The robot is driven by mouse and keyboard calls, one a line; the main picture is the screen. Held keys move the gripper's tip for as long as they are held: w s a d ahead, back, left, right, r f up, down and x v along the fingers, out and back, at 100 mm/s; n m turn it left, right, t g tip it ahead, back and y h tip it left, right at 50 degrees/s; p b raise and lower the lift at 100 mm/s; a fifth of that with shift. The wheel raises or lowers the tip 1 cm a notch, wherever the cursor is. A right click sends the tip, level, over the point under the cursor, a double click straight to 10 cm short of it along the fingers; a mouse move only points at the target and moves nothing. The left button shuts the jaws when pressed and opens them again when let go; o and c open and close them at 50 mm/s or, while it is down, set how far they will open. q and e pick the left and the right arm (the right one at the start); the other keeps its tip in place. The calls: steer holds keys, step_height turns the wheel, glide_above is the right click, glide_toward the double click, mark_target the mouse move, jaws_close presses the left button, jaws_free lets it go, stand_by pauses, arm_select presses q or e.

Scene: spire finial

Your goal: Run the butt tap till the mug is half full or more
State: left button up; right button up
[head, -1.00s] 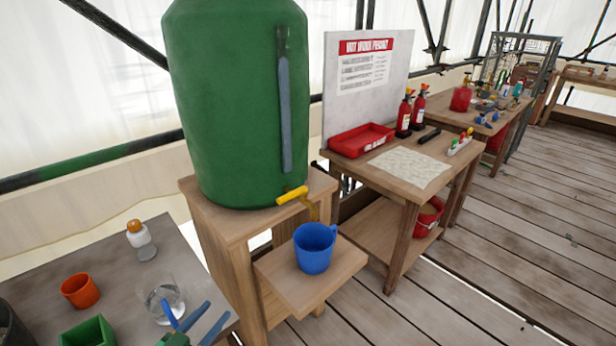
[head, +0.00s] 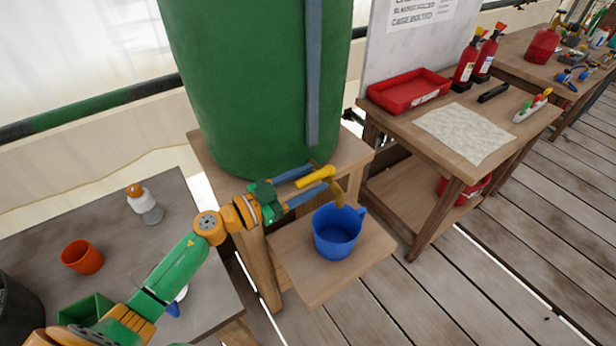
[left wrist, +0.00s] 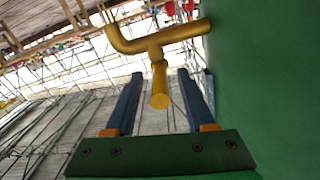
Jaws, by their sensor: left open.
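The green water butt (head: 250,80) stands on a wooden stand, with its tap's yellow lever (head: 316,178) and a brass spout (head: 338,194) low on its side. The blue mug (head: 337,232) stands upright on the small wooden shelf (head: 300,284) below the spout. Its inside looks dark blue; I cannot tell any water level. My left gripper (head: 307,182) is open, its two blue fingers on either side of the tap lever. In the left wrist view the yellow tap (left wrist: 160,50) sticks out from the butt, its lever end between the open fingers (left wrist: 158,100). My right gripper is not in view.
A grey table at left holds an orange cup (head: 82,257), a white bottle with an orange cap (head: 145,204) and a green box (head: 88,308). A wooden bench at right holds a red tray (head: 408,92) and red extinguishers (head: 467,60). Plank floor lies open at right.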

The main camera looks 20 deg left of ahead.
arm_select(q)
steer(key=shift+s+a, duration=0.1)
steer(key=shift+s, duration=0.05)
jaws_close()
stand_by(1.2)
